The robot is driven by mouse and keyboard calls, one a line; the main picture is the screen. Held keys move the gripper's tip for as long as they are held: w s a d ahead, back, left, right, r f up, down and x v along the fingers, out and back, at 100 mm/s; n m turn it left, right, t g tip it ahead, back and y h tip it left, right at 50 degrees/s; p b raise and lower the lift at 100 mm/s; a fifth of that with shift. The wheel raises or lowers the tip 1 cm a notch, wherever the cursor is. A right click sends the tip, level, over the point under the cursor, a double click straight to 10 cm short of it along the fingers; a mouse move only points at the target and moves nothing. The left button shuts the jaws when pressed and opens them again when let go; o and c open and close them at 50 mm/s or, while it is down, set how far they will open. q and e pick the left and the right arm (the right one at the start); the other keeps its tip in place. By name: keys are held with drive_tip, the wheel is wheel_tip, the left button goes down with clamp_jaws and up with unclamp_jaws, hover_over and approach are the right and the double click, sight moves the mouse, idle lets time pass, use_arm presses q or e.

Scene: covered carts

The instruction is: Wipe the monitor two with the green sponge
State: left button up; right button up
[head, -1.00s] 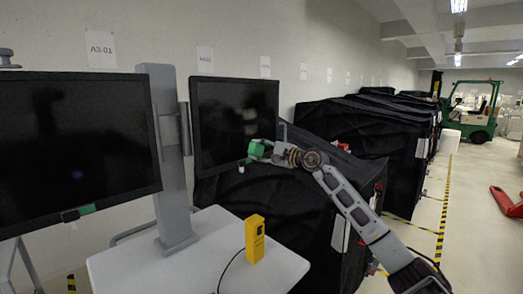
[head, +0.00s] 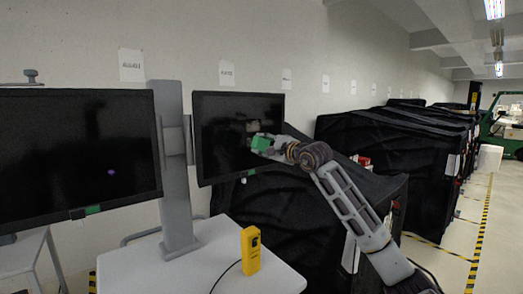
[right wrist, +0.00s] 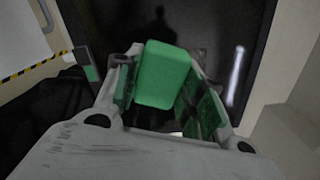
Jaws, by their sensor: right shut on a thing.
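Two dark monitors hang on a grey stand. One monitor (head: 75,150) is at the left, and the other (head: 215,145) is right of the column. Which is number two is not marked on them. My right gripper (head: 264,145) is in front of the right-hand monitor, towards its right side. It is shut on the green sponge (head: 261,142). In the right wrist view the sponge (right wrist: 163,76) sits between the fingers, with the dark screen (right wrist: 190,22) right behind it. I cannot tell whether the sponge touches the screen. My left gripper is not in view.
A yellow device (head: 251,250) with a cable stands on the white table (head: 150,268) below the monitors. Black covered carts (head: 390,140) stand along the wall at the right. A green forklift (head: 505,125) is at the far right.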

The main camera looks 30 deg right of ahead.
drive_tip(key=shift+d+h, duration=0.3)
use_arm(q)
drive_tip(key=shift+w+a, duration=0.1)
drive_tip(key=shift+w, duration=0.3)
use_arm(e)
drive_tip(key=shift+w+a, duration=0.1)
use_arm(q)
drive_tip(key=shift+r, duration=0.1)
